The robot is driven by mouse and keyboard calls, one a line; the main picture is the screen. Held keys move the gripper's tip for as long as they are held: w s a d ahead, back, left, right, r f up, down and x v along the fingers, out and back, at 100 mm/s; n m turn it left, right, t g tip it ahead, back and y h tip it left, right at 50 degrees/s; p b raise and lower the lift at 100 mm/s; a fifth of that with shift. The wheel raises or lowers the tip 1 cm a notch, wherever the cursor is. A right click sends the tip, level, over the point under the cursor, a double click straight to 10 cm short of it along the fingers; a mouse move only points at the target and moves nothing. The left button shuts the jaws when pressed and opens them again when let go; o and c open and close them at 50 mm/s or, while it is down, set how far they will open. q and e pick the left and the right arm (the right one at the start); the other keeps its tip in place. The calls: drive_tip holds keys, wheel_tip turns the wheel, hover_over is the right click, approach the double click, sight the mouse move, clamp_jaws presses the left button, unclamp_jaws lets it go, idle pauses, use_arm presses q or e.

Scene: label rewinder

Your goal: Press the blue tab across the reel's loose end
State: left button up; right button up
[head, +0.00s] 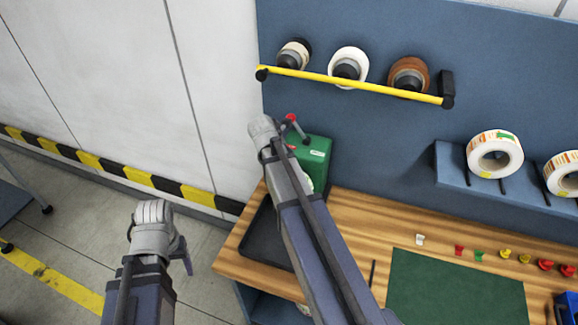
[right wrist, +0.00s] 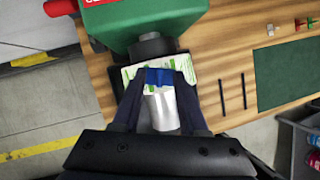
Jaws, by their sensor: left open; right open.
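In the right wrist view, the label reel (right wrist: 134,74), white with green print, sits below a dark spindle on the green rewinder (right wrist: 125,20). The blue tab (right wrist: 158,77) lies flat across the label material between the fingers of my right gripper (right wrist: 158,73). The fingers are apart, one on each side of the tab. A pale, shiny strip or roll (right wrist: 162,110) shows just below the tab; I cannot tell which. In the head view my right arm hides the reel and much of the green rewinder (head: 313,160). My left gripper (head: 153,213) is open and empty, over the floor.
The wooden bench (head: 345,205) bears a dark tray (head: 262,250), a green mat (head: 455,290) and a row of small coloured pieces. A yellow bar (head: 350,85) with several rolls behind it is on the blue panel. Label reels (head: 495,154) stand on a shelf at right.

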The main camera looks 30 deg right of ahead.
drive_tip(key=shift+r, duration=0.1)
drive_tip(key=p+v, duration=0.7)
drive_tip(key=shift+r, duration=0.3)
drive_tip(key=shift+a, duration=0.15)
drive_tip(key=s+a+f+m+y+b, duration=0.1)
drive_tip(key=s+a+f+m+b, duration=0.4)
drive_tip(key=a, duration=0.4)
drive_tip(key=s+a+f+m+y+b, duration=0.1)
drive_tip(key=s+a+f+m+b, duration=0.4)
drive_tip(key=a+f+m+b, duration=0.2)
drive_tip(key=s+a+f+m+g+y+b, duration=0.1)
drive_tip(key=s+a+f+m+b, duration=0.4)
drive_tip(key=a, duration=0.5)
wheel_tip(320, 180, down, 3)
drive_tip(key=shift+s+a+f+m+y+b, duration=0.25)
drive_tip(key=shift+a+m+y+b, duration=0.15)
drive_tip(key=shift+m+b, duration=0.45)
